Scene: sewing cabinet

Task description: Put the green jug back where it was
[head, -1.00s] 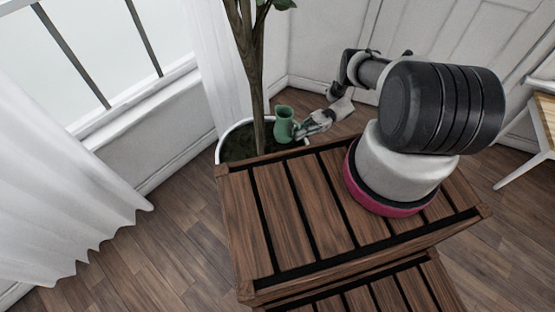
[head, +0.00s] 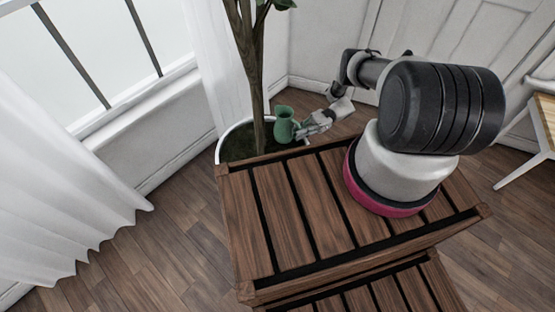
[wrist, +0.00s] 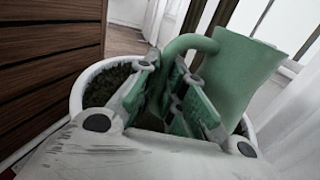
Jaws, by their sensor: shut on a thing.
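The green jug (head: 285,124) is held upright at the far edge of the slatted wooden top, over or in front of the white plant pot. My gripper (head: 303,129) reaches it from the right and is shut on its handle side. In the wrist view, the jug (wrist: 240,75) stands at the upper right. Its handle curves left between the fingers of my gripper (wrist: 185,105). The jug's base is hidden in the wrist view, and I cannot tell whether it touches anything.
The white plant pot (head: 220,148) with dark soil and a tree trunk (head: 258,85) stands behind the slatted wooden top (head: 290,215), which is bare on the left. White curtains (head: 65,200) hang at the left. A small table (head: 540,120) is at the right.

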